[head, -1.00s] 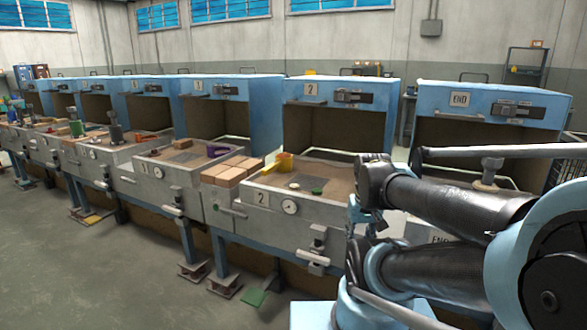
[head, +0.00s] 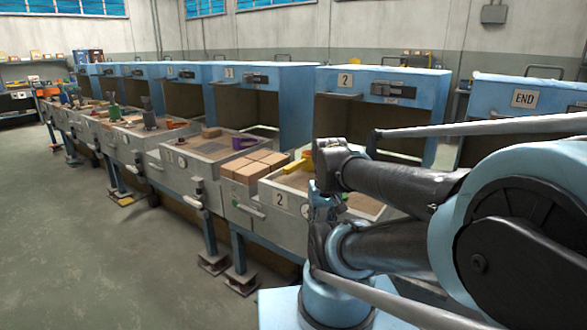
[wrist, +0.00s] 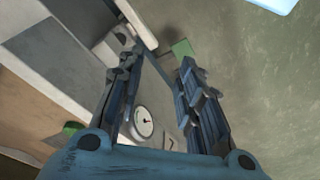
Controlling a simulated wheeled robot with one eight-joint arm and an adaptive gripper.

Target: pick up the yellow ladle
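A yellow object (head: 298,164), which looks like the ladle, lies at the left side of the sand-coloured tray of station 2 in the head view. My arm partly covers that tray, and the ladle's full shape is not clear. In the wrist view my gripper (wrist: 157,70) has its two fingers spread apart with nothing between them. It points down past the front of a station, with a round gauge (wrist: 143,122) and the floor below. The ladle does not show in the wrist view.
Tan blocks (head: 262,165) sit left of the station 2 tray. A purple item (head: 243,142) lies in the tray to the left. Blue hoods stand behind the trays in a row. A green object (wrist: 73,128) shows in the wrist view. Open floor (head: 90,260) lies in front.

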